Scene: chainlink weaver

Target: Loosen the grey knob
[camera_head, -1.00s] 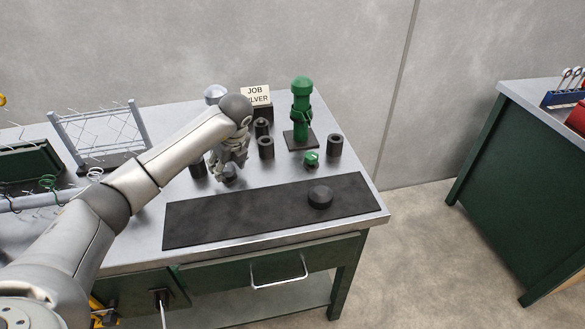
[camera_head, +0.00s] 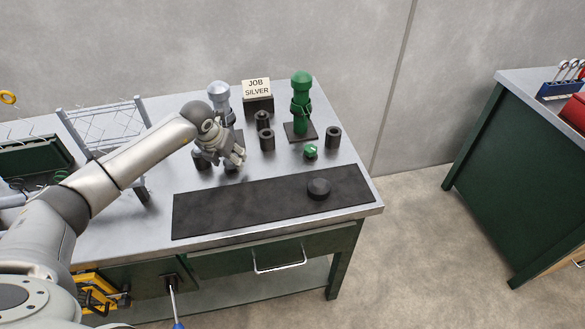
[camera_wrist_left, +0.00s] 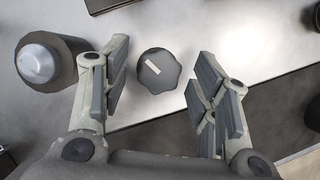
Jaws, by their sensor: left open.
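The grey knob (camera_wrist_left: 158,71) is a dark, lobed disc with a white bar mark on top. In the left wrist view it sits between the two fingers, apart from both. My left gripper (camera_wrist_left: 163,60) is open around or above it; I cannot tell the height. In the head view my left gripper (camera_head: 235,160) points down over the bench and mostly hides the knob. A silver post (camera_head: 219,93) stands behind my gripper. A green post (camera_head: 301,103) stands to its right, with a small green knob (camera_head: 310,152) in front. My right gripper is not in view.
Several dark cylinders (camera_head: 333,137) stand around the posts. A sign reading JOB SILVER (camera_head: 257,88) stands at the back. A black mat (camera_head: 235,211) with a dark round piece (camera_head: 318,188) lies in front. A wire rack (camera_head: 105,128) stands left. A dark cylinder with a silver dome (camera_wrist_left: 38,63) is close beside the left finger.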

